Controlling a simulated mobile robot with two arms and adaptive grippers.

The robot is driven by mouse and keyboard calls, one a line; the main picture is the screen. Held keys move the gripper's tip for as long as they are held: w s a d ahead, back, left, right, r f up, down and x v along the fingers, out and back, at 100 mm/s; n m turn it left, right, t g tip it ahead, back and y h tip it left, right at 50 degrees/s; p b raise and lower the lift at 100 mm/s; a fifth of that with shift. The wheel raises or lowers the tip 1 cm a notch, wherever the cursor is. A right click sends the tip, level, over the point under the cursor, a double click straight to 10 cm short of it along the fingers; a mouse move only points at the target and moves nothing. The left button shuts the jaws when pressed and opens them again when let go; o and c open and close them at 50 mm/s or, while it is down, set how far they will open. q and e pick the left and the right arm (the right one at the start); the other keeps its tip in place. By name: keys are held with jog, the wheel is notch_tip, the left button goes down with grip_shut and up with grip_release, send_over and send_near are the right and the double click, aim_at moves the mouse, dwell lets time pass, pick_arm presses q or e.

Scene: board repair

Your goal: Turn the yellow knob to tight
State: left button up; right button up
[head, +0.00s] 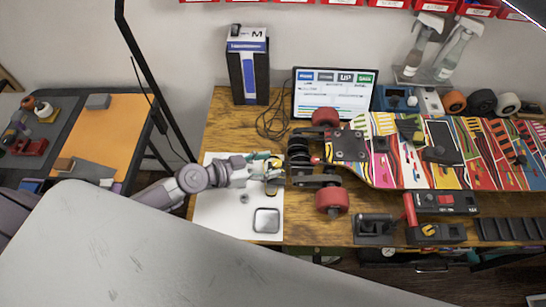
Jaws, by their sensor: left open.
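My left gripper (268,171) reaches in from the left over the white mat, its open fingers near the truck end of the skateboard. A small yellow patch (271,188) shows right at the fingers, partly covered by them. I cannot tell whether it is the yellow knob or whether the fingers touch it. Another yellow part (428,230) sits on a black block at the front of the bench, clear of the gripper. The skateboard (385,150) lies upside down with its red wheels (332,200) at the left end. My right gripper is not in view.
A white mat (215,215) on the wooden bench holds a small metal tray (266,220). A tablet (333,92) and a blue-black box (248,70) stand behind. A red-handled tool (410,210) rises at the front. Bare wood (225,125) lies at back left.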

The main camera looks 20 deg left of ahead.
aim_at(277, 165)
pick_arm(q)
jog(key=shift+x, duration=1.1)
jog(key=shift+a, duration=0.1)
grip_shut()
jog(key=shift+r+n+y+p, duration=0.15)
jog(key=shift+n+y+p, duration=0.15)
jog(key=shift+p, duration=0.5)
jog(key=n+t+y+p, duration=0.1)
jog(key=p, duration=0.2)
jog(key=n+t+y+p, duration=0.1)
jog(key=p, duration=0.2)
jog(key=n+t+y+p, duration=0.1)
jog(key=n+y+p, duration=0.1)
jog(key=p, duration=0.1)
jog(key=shift+s+d+r, duration=0.15)
jog(key=shift+d, duration=0.15)
jog(key=shift+f+n+t+y+p, duration=0.3)
jog(key=shift+n+y+p, duration=0.5)
jog(key=shift+y+p, duration=0.15)
